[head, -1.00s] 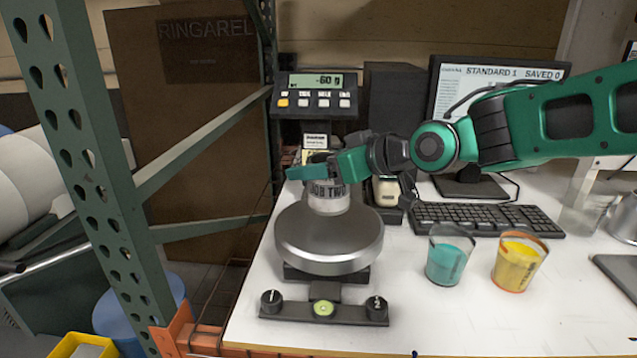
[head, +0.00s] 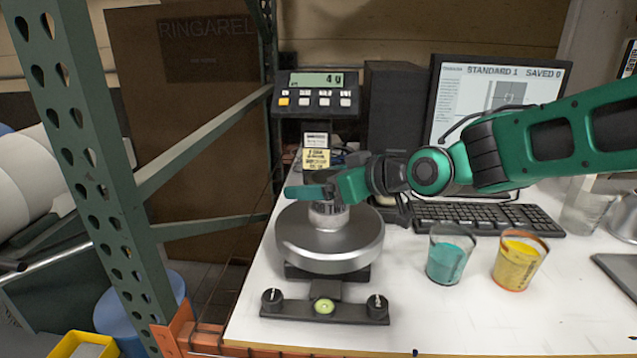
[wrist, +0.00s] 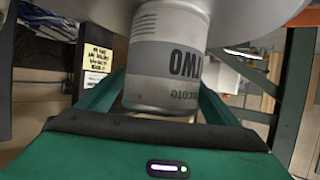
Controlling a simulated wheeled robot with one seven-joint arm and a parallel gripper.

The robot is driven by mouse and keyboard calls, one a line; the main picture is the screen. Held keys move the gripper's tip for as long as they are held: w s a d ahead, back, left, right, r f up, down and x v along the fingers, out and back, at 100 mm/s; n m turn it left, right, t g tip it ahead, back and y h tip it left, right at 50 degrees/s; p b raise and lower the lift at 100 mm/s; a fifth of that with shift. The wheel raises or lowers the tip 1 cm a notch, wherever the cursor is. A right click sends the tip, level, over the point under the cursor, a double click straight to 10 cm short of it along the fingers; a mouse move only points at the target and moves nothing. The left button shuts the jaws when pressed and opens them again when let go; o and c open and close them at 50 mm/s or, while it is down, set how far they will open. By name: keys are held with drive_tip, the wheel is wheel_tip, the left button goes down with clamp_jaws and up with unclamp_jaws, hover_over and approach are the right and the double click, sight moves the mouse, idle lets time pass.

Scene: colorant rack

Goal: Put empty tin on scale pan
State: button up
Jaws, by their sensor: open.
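The tin (head: 328,217) is a small grey and white can with dark lettering. It stands upright on the round silver scale pan (head: 330,254), towards the back of the pan. In the wrist view the tin (wrist: 166,60) appears upside down between my two green fingers, its base against the pan (wrist: 262,18) at the top. My gripper (head: 312,191) is open, with its fingers on either side of the tin's upper part. In the head view the fingers hide the tin's top. The scale display (head: 317,80) reads about 4 g.
A teal cup (head: 449,258) and a yellow cup (head: 519,264) stand right of the scale. A keyboard (head: 487,217) and monitor (head: 497,95) are behind them. A green rack post (head: 85,150) rises at the left. The white bench front is largely clear.

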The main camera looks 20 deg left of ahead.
drive_tip(key=shift+r, duration=0.15)
drive_tip(key=v, duration=1.2)
drive_tip(key=shift+s, duration=0.1)
